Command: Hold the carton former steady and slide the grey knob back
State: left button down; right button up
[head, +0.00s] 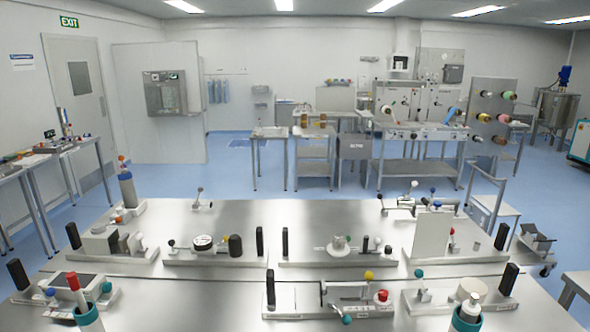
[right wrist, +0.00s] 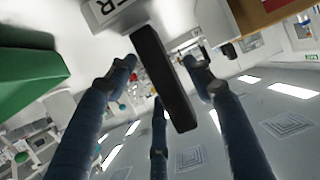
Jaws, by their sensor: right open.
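In the right wrist view my right gripper (right wrist: 165,80) is open, with its blue-grey fingers spread. A black upright bar (right wrist: 164,82), like a handle, stands between the fingers; I cannot tell whether they touch it. Beside its upper end is a pale part with a label (right wrist: 108,10), of which only a last letter R reads clearly. I cannot tell if this is the carton former. No grey knob can be made out with certainty in either view.
A steel bench (head: 290,213) carries several small fixtures with black handles and coloured knobs. One bears an upright white panel (head: 428,235). A green block (right wrist: 30,68) is at the left in the wrist view.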

jog(key=v, duration=1.1)
jog(key=shift+f, duration=0.1)
